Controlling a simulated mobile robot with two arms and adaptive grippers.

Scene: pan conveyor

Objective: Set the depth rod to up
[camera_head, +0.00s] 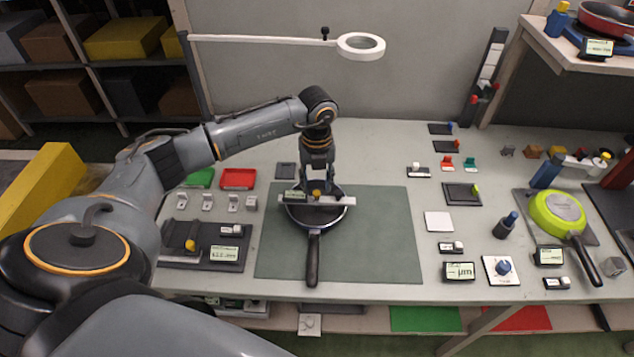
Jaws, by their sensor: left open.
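A dark pan (303,216) with a long black handle (313,262) pointing toward me lies on the green mat (380,262). A light grey bar (344,201) lies across the pan at its rim, with a small green display (294,196) at its left and a yellow knob (317,193) near its middle. The depth rod itself cannot be made out. My left gripper (320,188) points down over the bar and knob, its fingers open around or just above the knob; contact cannot be told. My right gripper is out of view.
A ring magnifier (361,46) on a long arm hangs above the back of the bench. A green pan (556,212) sits at right. A grey tray (212,262) with a display stands left of the mat. Small parts and displays crowd the right side; the mat's right part is clear.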

